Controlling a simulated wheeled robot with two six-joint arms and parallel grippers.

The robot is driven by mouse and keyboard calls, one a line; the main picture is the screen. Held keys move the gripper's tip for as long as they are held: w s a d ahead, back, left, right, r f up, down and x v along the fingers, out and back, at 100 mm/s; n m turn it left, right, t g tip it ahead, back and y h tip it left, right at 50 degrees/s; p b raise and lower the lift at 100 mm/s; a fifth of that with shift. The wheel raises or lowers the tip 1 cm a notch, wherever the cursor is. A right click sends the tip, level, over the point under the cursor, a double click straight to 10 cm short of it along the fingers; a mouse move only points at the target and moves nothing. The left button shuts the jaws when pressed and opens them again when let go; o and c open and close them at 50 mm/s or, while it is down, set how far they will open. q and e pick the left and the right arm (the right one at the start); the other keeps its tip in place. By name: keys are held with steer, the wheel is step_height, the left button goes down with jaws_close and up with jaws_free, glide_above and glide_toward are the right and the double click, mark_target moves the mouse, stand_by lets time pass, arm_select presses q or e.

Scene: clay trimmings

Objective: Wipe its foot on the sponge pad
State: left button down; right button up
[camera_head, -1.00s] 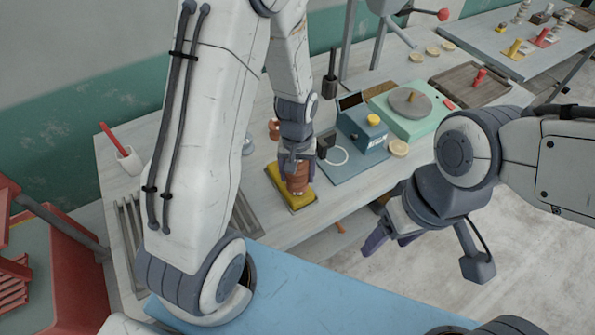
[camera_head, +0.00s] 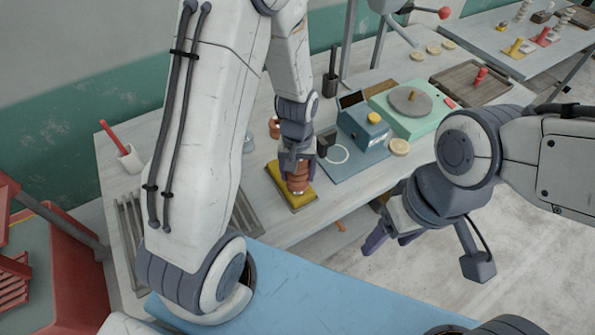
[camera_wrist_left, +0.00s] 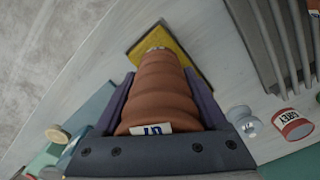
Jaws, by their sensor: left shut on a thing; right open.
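My left gripper (camera_head: 298,169) is shut on a reddish-brown ribbed clay piece (camera_head: 298,182), held upright over the yellow sponge pad (camera_head: 291,203). In the left wrist view the clay piece (camera_wrist_left: 163,95) lies between both fingers, with a small white label near the gripper. Its pale far end overlaps the yellow pad (camera_wrist_left: 192,62). Whether the foot touches the pad or hovers just above it, I cannot tell. My right gripper (camera_head: 388,238) is open and empty, off the table's front side.
A slatted rack (camera_head: 247,218) lies left of the pad. A blue device (camera_head: 362,132) and a green wheel unit (camera_head: 413,108) stand to the right. A can labelled GREY (camera_wrist_left: 293,126) and a small pale item (camera_wrist_left: 243,119) are near the rack. A white cup (camera_head: 130,160) stands at far left.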

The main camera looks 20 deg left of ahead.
arm_select(q)
steer(key=shift+f+b, duration=0.3)
steer(key=shift+f, duration=0.1)
steer(key=shift+w+a, duration=0.1)
stand_by(0.6)
steer(key=shift+w+a+p, duration=0.15)
steer(key=shift+w+a, duration=0.65)
steer(key=shift+a, duration=0.2)
steer(key=shift+w+a+p, duration=0.2)
steer(key=shift+w+a, duration=0.55)
steer(key=shift+a, duration=0.3)
steer(key=shift+w+a+p, duration=0.15)
steer(key=shift+w+a, duration=0.65)
steer(key=shift+a, duration=0.2)
steer(key=shift+d, duration=0.1)
steer(key=shift+s+d, duration=1.25)
steer(key=shift+d, duration=0.3)
steer(key=shift+s+d, duration=1.2)
steer(key=shift+d, duration=0.3)
steer(key=shift+w+a+p, duration=0.15)
steer(key=shift+w+a, duration=0.65)
steer(key=shift+a, duration=0.25)
steer(key=shift+w+a+p, duration=0.15)
steer(key=shift+w+a, duration=0.7)
steer(key=shift+a, duration=0.2)
steer(key=shift+w+a+p, duration=0.15)
steer(key=shift+w+a, duration=0.65)
steer(key=shift+a, duration=0.25)
